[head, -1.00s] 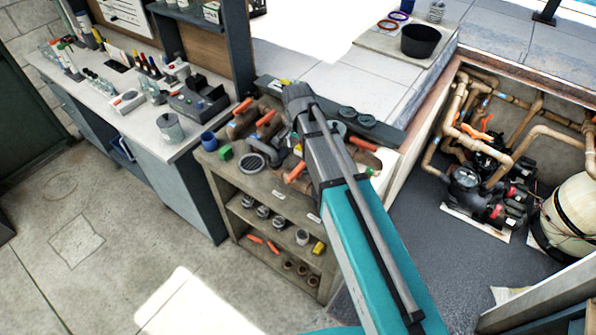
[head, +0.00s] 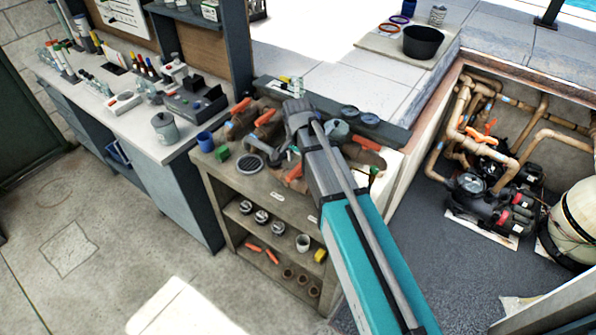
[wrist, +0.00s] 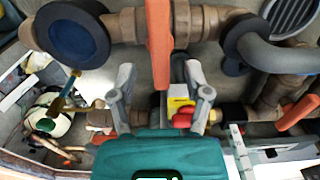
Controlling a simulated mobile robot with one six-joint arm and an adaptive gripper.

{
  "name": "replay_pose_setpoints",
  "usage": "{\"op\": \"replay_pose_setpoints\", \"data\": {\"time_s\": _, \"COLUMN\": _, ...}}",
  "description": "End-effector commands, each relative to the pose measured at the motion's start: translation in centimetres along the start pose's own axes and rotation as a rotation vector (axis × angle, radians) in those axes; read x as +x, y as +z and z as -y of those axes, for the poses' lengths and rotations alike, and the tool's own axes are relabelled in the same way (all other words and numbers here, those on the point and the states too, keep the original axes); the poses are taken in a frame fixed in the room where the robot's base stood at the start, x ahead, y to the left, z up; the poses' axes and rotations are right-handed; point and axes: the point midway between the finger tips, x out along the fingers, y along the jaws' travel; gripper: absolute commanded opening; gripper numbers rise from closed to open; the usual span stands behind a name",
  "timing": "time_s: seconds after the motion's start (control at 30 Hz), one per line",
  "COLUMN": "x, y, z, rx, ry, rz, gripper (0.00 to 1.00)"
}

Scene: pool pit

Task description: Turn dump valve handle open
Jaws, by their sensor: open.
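Brown pipe valves with orange lever handles lie on top of a low shelf unit. In the wrist view one orange handle (wrist: 158,45) stands upright in the picture, between and just beyond my gripper's fingertips (wrist: 158,80). The fingers are spread apart with nothing clamped between them. In the head view my gripper (head: 297,112) is over the valves, and its fingertips cannot be made out. Other orange handles show there, at the left (head: 241,105), beside it (head: 266,116) and at the right (head: 366,143). I cannot tell which is the dump valve's.
A round dark grille (head: 250,163) and a green block (head: 222,152) lie on the shelf top (head: 232,172). A yellow and red item (wrist: 182,108) sits between the finger bases in the wrist view. A pit with pumps (head: 490,200) is at right. The floor at left is clear.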

Motion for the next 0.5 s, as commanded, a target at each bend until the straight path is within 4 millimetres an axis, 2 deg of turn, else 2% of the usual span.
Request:
{"op": "replay_pose_setpoints", "data": {"time_s": 0.03, "x": 0.8, "y": 0.0, "z": 0.0, "rx": 0.000, "ry": 0.000, "rz": 0.000, "gripper": 0.63}}
{"op": "replay_pose_setpoints", "data": {"time_s": 0.2, "x": 2.0, "y": 0.0, "z": 0.0, "rx": 0.000, "ry": 0.000, "rz": 0.000, "gripper": 0.63}}
{"op": "replay_pose_setpoints", "data": {"time_s": 0.5, "x": 3.1, "y": 0.0, "z": 0.0, "rx": 0.000, "ry": 0.000, "rz": 0.000, "gripper": 0.63}}
